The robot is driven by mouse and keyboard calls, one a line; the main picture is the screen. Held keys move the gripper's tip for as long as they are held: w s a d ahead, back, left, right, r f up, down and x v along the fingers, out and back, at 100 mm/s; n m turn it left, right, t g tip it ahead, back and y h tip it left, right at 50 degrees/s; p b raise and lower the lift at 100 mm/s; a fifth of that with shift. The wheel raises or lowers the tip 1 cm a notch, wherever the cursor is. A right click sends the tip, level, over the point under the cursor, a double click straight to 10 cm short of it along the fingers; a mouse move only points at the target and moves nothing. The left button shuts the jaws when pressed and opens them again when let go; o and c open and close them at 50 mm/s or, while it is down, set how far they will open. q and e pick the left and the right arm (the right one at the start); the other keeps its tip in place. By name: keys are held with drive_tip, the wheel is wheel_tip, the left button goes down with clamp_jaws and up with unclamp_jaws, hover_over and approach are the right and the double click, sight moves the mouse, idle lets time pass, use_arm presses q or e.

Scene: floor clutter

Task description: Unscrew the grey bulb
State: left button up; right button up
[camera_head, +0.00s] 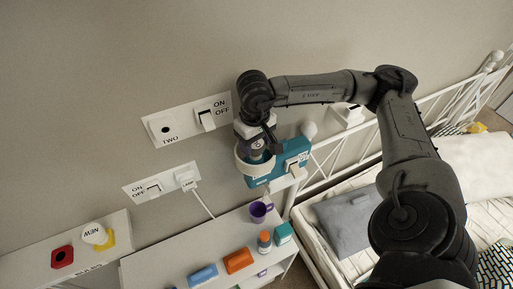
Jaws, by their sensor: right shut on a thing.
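My right gripper (257,150) reaches in from the right and points down at a teal wall fixture (292,160). It is shut at the fixture's pale ring (243,163). What it grips is mostly hidden by the fingers; from its place it appears to be the grey bulb. I cannot tell how far the bulb sits in its socket. A white bulb marked NEW (94,233) rests by a yellow holder (109,241) on the left shelf. My left gripper is not in view.
Wall plates with an ON/OFF switch (207,120) and a plugged-in lamp cord (188,179) are near. A red block (62,257), purple mug (260,211), orange box (238,261) and blue box (203,275) stand on shelves below. A bed with a grey pillow (350,220) is right.

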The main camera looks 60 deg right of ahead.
drive_tip(key=shift+n+b, duration=0.8)
drive_tip(key=shift+n, duration=0.9)
drive_tip(key=shift+n+b, duration=0.45)
drive_tip(key=shift+n, duration=0.45)
drive_tip(key=shift+n+b, duration=1.05)
drive_tip(key=shift+n, duration=1.15)
drive_tip(key=o, duration=0.7)
